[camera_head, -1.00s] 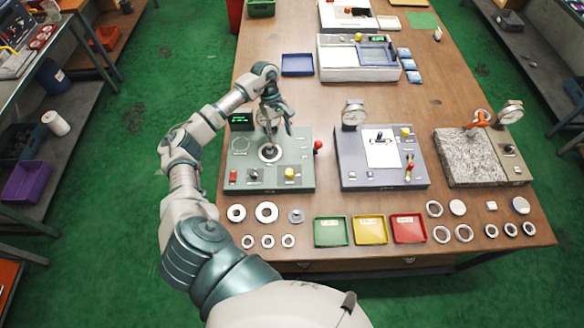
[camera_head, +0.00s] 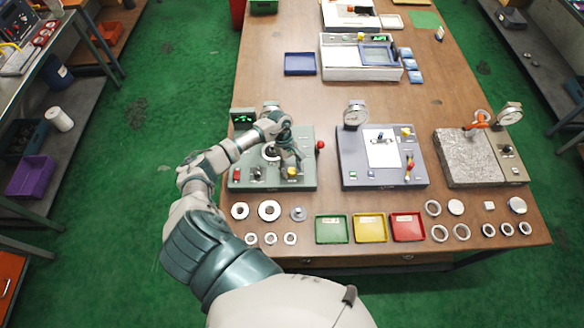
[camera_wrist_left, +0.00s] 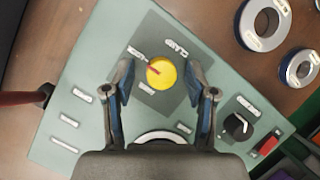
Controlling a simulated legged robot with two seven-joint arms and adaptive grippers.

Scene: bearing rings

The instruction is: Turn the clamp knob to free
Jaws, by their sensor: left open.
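The clamp knob is a round yellow knob (camera_head: 291,173) near the front right of the green fixture (camera_head: 244,160). In the left wrist view the knob (camera_wrist_left: 162,74) carries a dark red pointer mark aimed at the upper-left label, and sits on a dark plate with small printed labels. My left gripper (camera_head: 291,160) is over the knob, pointing down. In the wrist view its two fingers (camera_wrist_left: 159,72) are apart, one on each side of the knob, with no visible contact. How high the tips are is hard to tell. My right gripper is not in view.
On the fixture, a black knob (camera_wrist_left: 237,126) and a red switch (camera_wrist_left: 268,143) sit beside the yellow knob. A red-ended lever (camera_head: 320,145) sticks out on the right side. Metal rings (camera_head: 269,210) lie in front. A grey gauge fixture (camera_head: 350,175) stands to the right.

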